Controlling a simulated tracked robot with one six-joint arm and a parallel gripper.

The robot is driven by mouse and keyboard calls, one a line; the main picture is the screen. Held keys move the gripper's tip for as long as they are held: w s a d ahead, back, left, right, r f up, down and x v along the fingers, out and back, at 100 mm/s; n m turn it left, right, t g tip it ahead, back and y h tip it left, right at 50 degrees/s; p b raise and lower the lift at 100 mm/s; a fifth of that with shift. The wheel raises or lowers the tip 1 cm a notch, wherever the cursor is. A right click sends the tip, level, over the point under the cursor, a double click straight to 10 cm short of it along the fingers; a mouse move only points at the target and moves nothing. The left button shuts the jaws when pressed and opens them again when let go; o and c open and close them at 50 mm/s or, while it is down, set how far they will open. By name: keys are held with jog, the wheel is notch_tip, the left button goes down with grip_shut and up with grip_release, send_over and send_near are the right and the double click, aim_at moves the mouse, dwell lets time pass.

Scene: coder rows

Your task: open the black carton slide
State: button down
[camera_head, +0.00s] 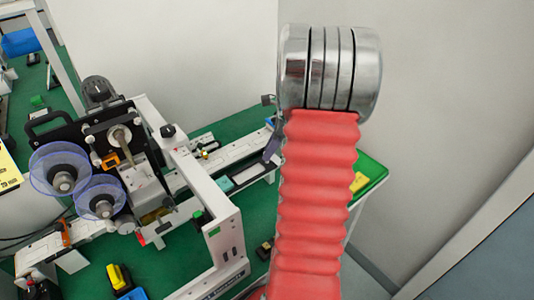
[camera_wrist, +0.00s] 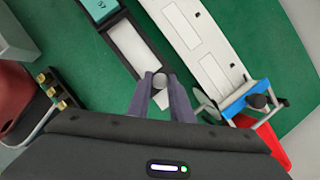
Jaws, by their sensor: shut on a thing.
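The black carton slide (camera_wrist: 128,42) is a black-edged channel with a pale inside, running from the upper left to the middle of the wrist view. A teal carton (camera_wrist: 99,8) lies at its far end and also shows in the head view (camera_head: 225,184). My gripper (camera_wrist: 160,84) has its two grey fingers on either side of a round grey knob (camera_wrist: 160,80) at the near end of the slide, shut on it.
A white conveyor rail (camera_wrist: 205,50) runs beside the slide on the green table (camera_wrist: 250,30). A blue bracket with a black knob (camera_wrist: 256,101) stands right of my gripper. The labelling machine (camera_head: 115,150) with clear reels stands left in the head view.

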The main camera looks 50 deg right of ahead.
jog(key=shift+w+d, duration=0.1)
jog(key=shift+w, duration=0.1)
jog(key=c, duration=1.8)
grip_release()
jog(key=shift+o, duration=1.1)
jog(key=shift+s, duration=0.1)
jog(key=v, duration=1.3)
jog(key=shift+s+r, duration=0.15)
jog(key=shift+r, duration=0.15)
jog(key=shift+d, duration=0.1)
